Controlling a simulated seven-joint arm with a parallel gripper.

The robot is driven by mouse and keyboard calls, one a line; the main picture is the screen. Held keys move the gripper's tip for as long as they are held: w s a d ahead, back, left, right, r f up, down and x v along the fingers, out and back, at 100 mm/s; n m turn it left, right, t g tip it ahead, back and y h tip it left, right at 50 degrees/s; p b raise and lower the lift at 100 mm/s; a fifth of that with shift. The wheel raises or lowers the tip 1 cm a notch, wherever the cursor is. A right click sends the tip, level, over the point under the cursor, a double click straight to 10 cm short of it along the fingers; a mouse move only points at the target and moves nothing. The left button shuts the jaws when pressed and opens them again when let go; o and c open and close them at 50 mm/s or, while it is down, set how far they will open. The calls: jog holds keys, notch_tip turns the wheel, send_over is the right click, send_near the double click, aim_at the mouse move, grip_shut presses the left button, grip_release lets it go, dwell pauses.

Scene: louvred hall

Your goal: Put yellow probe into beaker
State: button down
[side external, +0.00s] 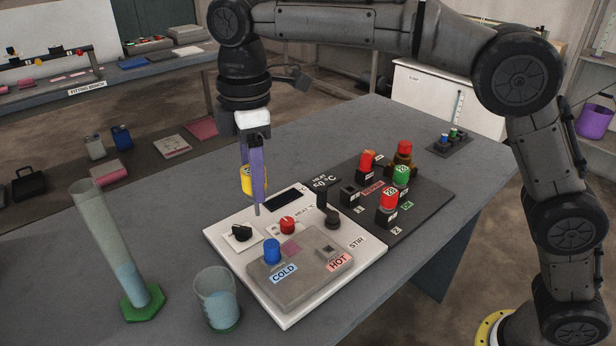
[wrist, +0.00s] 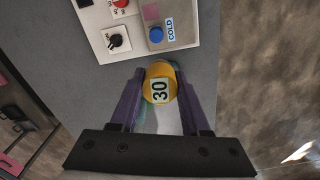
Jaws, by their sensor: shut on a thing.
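The yellow probe (side external: 246,181) has a yellow head and a thin grey tip pointing down. My gripper (side external: 257,188), with purple fingers, is shut on its head and holds it upright, above the table near the hotplate's back left edge. In the wrist view the yellow head (wrist: 160,84), labelled 30, sits between the fingers (wrist: 160,98). The beaker (side external: 217,300) is short clear glass with bluish liquid, standing at the table's front, below and to the left of the probe in the side view. A pale translucent shape partly hidden behind the probe in the wrist view is unclear.
A tall tilted-looking measuring cylinder (side external: 122,245) on a green base stands left of the beaker. The white hotplate (side external: 222,245) has knobs and a blue-topped piece (side external: 271,251) by COLD. A dark board (side external: 432,205) holds red and green pieces at the right.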

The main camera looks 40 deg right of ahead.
jog(key=a+f+n, duration=0.1)
jog(key=a+f, duration=0.1)
jog(key=a, duration=0.6)
notch_tip(320, 180, down, 6)
jog(key=shift+s+a+f, duration=0.15)
jog(key=shift+s+a, duration=0.1)
jog(key=shift+s, duration=0.2)
jog(key=shift+c, duration=1.5)
grip_release()
notch_tip(320, 180, up, 14)
jog(key=shift+f, duration=0.15)
